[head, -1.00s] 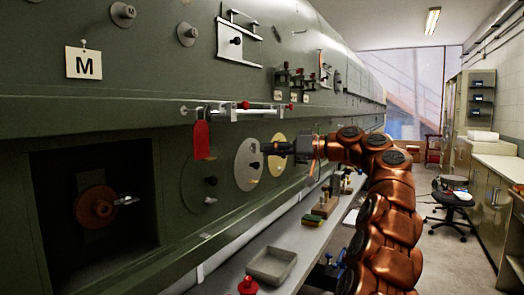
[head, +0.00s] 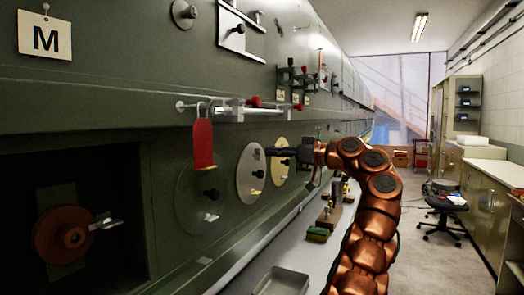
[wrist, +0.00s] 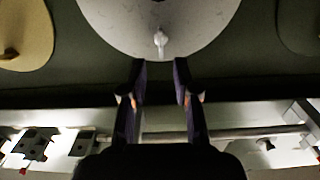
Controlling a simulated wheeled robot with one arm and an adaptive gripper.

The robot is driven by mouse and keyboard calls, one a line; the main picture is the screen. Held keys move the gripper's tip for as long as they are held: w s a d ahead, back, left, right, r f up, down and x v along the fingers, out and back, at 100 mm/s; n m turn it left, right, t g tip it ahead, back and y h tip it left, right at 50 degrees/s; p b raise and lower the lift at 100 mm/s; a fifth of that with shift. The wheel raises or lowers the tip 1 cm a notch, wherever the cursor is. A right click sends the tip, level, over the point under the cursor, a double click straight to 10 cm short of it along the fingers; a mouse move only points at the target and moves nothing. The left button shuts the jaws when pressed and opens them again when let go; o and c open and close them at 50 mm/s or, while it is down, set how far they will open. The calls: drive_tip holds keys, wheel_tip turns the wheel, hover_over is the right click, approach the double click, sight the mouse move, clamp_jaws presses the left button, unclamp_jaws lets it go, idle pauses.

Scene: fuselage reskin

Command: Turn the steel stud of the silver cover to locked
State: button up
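The silver cover (head: 245,184) is a pale round disc on the green fuselage wall, between a green cover and a gold cover. It also fills the top middle of the wrist view (wrist: 115,15). Its steel stud (wrist: 160,40) is a small bright piece with a narrow tab, near the disc's edge in that view. My gripper (head: 268,151) is in front of the silver cover's upper part. In the wrist view my gripper (wrist: 160,68) is open and empty, its two dark fingers apart. The stud lies between and just beyond the fingertips, apparently untouched.
The gold cover (head: 280,172) is close on the right, the green cover (head: 188,205) on the left. A rail (head: 235,112) with a red tag (head: 203,144) runs above the covers. A bench with a grey tray (head: 282,281) stands below.

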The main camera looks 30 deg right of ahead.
sight(252, 154)
drive_tip(key=shift+p+x, duration=0.3)
drive_tip(key=shift+x, duration=1.75)
drive_tip(key=shift+a, duration=0.1)
clamp_jaws()
